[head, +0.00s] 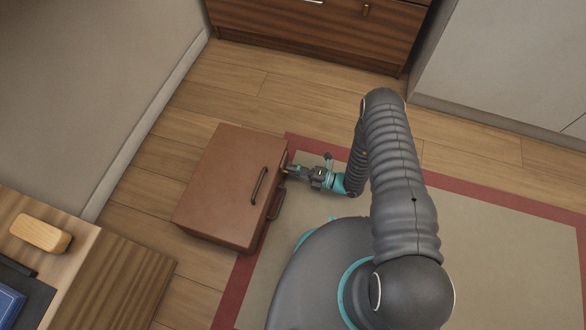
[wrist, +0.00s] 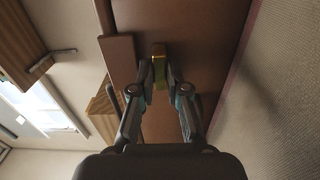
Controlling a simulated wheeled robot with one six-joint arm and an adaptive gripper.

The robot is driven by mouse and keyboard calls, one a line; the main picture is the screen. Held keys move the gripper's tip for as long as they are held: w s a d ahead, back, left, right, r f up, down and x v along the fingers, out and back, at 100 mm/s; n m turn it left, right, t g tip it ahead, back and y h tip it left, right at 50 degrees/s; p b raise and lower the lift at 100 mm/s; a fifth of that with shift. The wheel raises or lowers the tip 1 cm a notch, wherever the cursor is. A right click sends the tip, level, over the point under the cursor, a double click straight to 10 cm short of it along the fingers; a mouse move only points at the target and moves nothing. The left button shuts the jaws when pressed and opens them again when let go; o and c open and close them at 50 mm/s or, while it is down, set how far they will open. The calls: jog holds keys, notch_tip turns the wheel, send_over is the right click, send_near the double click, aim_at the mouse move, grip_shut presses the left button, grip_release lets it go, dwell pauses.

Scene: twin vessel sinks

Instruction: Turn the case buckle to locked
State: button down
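The brown case (head: 225,180) lies on the floor, with a dark handle (head: 259,186) on its upper face. The case buckle (wrist: 159,52) is a small brass piece on the case's brown side (wrist: 205,45) in the wrist view. My gripper (head: 288,170) is at the right side of the case in the head view. In the wrist view its two fingers (wrist: 160,72) lie on either side of the buckle, with no clear gap, and look shut on it. The fingers hide part of the buckle, and its exact turn is hard to read.
A beige rug with a red border (head: 500,196) lies beside the case. A wooden bench (head: 125,275) with a tan block (head: 40,233) stands at the lower left. A wooden cabinet (head: 320,30) is at the back. Wooden floor is free between case and cabinet.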

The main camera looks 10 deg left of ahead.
jog(key=shift+f+n+b, duration=0.1)
jog(key=shift+n+b, duration=0.2)
jog(key=shift+b, duration=0.05)
jog(key=n+b, duration=0.2)
jog(key=n, duration=0.1)
jog(key=n+b, duration=0.2)
jog(key=n, duration=0.3)
jog(key=shift+b, duration=0.4)
jog(key=n+b, duration=0.1)
jog(key=n, duration=0.4)
jog(key=shift+b, duration=0.4)
jog(key=n+b, duration=0.1)
jog(key=n, duration=0.3)
jog(key=shift+n, duration=0.3)
jog(key=c, duration=1.4)
grip_release()
jog(key=shift+c, duration=0.2)
